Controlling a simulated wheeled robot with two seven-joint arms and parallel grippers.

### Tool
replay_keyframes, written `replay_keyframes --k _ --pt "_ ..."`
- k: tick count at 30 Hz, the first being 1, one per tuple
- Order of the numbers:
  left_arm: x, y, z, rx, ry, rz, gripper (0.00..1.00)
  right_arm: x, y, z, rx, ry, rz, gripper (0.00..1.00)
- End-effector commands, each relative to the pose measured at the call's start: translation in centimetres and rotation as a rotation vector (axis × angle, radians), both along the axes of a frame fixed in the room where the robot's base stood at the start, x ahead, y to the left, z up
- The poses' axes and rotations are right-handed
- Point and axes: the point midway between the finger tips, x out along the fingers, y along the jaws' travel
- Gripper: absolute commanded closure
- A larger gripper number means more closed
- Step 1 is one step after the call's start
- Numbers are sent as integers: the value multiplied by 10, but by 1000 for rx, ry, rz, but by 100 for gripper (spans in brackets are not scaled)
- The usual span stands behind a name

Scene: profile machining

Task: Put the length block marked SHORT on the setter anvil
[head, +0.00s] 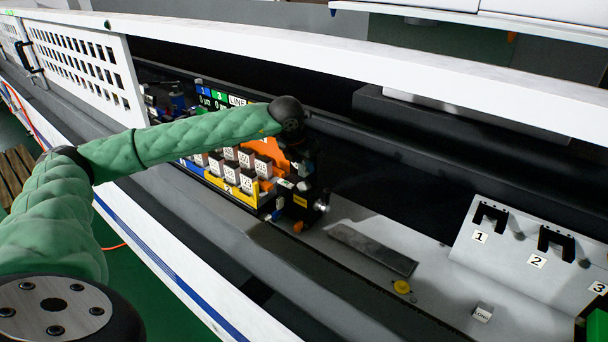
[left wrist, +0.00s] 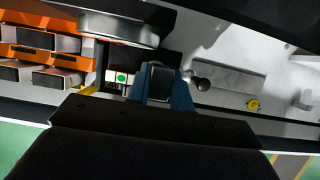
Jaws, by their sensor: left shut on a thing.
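My left gripper (head: 303,172) points down over a dark setter unit (head: 300,200) with a silver cylinder (head: 321,207) on its right side. In the left wrist view its two blue fingers (left wrist: 162,92) are shut on a small grey block (left wrist: 161,78). No marking can be read on this block. I cannot tell whether it touches the setter; the anvil face is hidden or too dark to make out. My right gripper is not in view.
A rack of labelled blocks (head: 232,172) in yellow and orange trays stands just left of the setter. A flat grey bar (head: 372,249) and a yellow knob (head: 402,286) lie to its right. A white panel (head: 508,240) with numbered black slots stands farther right.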

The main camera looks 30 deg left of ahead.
Motion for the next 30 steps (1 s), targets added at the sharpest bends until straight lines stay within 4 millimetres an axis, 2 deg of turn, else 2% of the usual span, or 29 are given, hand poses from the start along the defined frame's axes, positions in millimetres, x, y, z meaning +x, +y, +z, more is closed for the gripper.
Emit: replay_keyframes --k 5,14,19,29,30 --pt "0 3 -7 -1 0 0 100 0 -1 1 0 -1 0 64" --pt "0 2 -40 -1 -2 -1 100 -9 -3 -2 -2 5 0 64" --pt "0 2 -41 0 -2 -1 100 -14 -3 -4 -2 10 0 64" --pt "0 2 -43 -1 -2 0 100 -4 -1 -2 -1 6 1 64" --pt "0 2 -44 -1 -1 0 76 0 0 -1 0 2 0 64"
